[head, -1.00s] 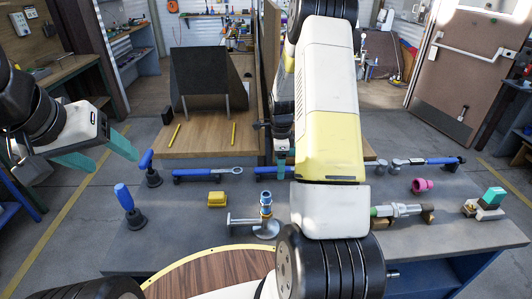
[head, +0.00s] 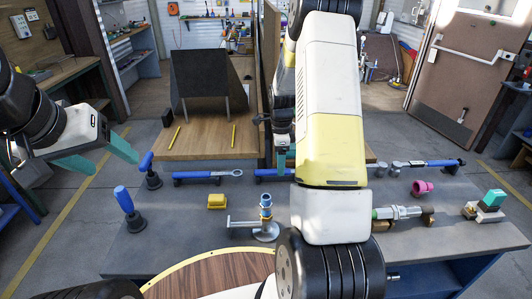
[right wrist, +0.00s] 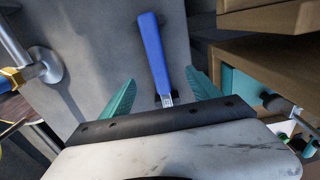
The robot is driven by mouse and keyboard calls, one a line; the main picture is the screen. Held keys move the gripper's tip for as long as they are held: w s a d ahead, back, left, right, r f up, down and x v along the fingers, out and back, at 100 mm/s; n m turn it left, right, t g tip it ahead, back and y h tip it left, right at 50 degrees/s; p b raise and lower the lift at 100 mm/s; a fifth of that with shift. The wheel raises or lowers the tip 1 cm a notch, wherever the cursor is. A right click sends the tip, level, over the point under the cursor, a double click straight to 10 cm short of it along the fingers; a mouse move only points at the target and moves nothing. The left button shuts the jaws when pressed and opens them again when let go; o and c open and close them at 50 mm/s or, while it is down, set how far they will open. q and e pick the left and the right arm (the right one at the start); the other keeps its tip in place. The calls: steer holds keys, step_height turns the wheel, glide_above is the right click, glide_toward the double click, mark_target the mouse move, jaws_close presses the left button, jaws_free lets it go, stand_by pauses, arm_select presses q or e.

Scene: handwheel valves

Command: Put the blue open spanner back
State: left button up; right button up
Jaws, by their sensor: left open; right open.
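A spanner with a blue handle (head: 271,172) lies on the grey bench, its handle end pointing left in the head view; its right part is hidden behind my right arm, so I cannot see its jaw. My right gripper (head: 282,160) is just above this handle. In the right wrist view the blue handle (right wrist: 153,55) shows beyond and between the spread teal fingers of my right gripper (right wrist: 161,90), which is open and empty; a short metal part shows at the palm's edge. My left gripper (head: 100,157) is open and empty, off the bench's left end.
Another blue-handled spanner (head: 207,175) lies to the left. A yellow block (head: 217,201), a metal valve fitting (head: 266,222) and a pink part (head: 422,187) stand on the bench. A wooden worktop (head: 205,142) adjoins behind.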

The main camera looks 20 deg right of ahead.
steer(key=shift+r, duration=1.6)
steer(key=s+a+r+n+t, duration=0.1)
steer(key=s+a+r+n, duration=0.1)
steer(key=r, duration=0.5)
steer(key=s+a+r+n, duration=0.1)
steer(key=s+r+n, duration=0.1)
steer(key=r, duration=0.6)
steer(key=s+a+r+n+t, duration=0.1)
steer(key=s+a+r+n, duration=0.2)
steer(key=s+n, duration=0.3)
steer(key=s+a+r+n+t+y, duration=0.1)
steer(key=s+a+r+n+t, duration=0.1)
steer(key=s, duration=0.6)
steer(key=s+a+r+n+t+y, duration=0.1)
steer(key=s+a+r+n+t, duration=0.1)
steer(key=s+a+r+n, duration=0.3)
steer(key=s+n, duration=0.2)
steer(key=n, duration=0.2)
steer(key=shift+a+n, duration=0.25)
steer(key=shift+n, duration=0.05)
